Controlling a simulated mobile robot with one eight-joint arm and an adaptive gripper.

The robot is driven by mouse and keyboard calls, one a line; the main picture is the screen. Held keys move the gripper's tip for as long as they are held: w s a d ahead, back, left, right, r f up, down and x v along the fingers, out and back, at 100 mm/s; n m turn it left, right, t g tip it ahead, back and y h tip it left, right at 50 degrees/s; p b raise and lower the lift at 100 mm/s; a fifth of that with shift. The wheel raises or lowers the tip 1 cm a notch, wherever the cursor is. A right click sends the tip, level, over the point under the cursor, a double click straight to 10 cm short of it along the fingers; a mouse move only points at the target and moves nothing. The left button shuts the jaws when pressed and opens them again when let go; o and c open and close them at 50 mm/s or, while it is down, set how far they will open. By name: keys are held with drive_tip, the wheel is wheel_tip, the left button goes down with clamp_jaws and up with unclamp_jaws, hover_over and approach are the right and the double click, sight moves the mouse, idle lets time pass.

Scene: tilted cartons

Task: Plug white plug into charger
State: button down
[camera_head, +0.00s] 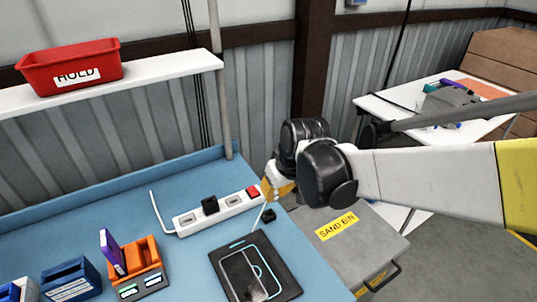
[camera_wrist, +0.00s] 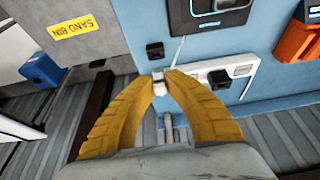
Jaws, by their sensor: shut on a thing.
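My gripper (camera_head: 268,197) hovers over the right end of the blue table, beside the red-switch end of the power strip. Its yellow fingers, seen in the wrist view (camera_wrist: 160,78), are shut on a small white plug (camera_wrist: 158,82). A thin white cable (camera_head: 259,219) runs from it toward the black pad. A black block that looks like the charger (camera_head: 210,205) sits on the white power strip (camera_head: 185,220); it also shows in the wrist view (camera_wrist: 219,79), right of my fingers. The plug is apart from it. The block's port cannot be made out.
A second small black block (camera_head: 268,215) lies near the table's right edge. A black pad with a phone outline (camera_head: 232,250) lies in front. An orange holder (camera_head: 148,252) and blue holders stand left. A grey sand bin (camera_head: 365,235) stands beside the table.

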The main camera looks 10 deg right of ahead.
hover_over(208, 199)
drive_tip(key=shift+s+d+b, duration=0.2)
drive_tip(key=shift+s+b, duration=0.25)
idle(1.9)
idle(0.4)
drive_tip(key=shift+f+b, duration=1.65)
drive_tip(key=shift+f, duration=0.85)
drive_tip(key=shift+f+b, duration=0.55)
drive_tip(key=shift+f, duration=0.2)
drive_tip(key=c, duration=0.9)
unclamp_jaws()
drive_tip(key=shift+r, duration=0.15)
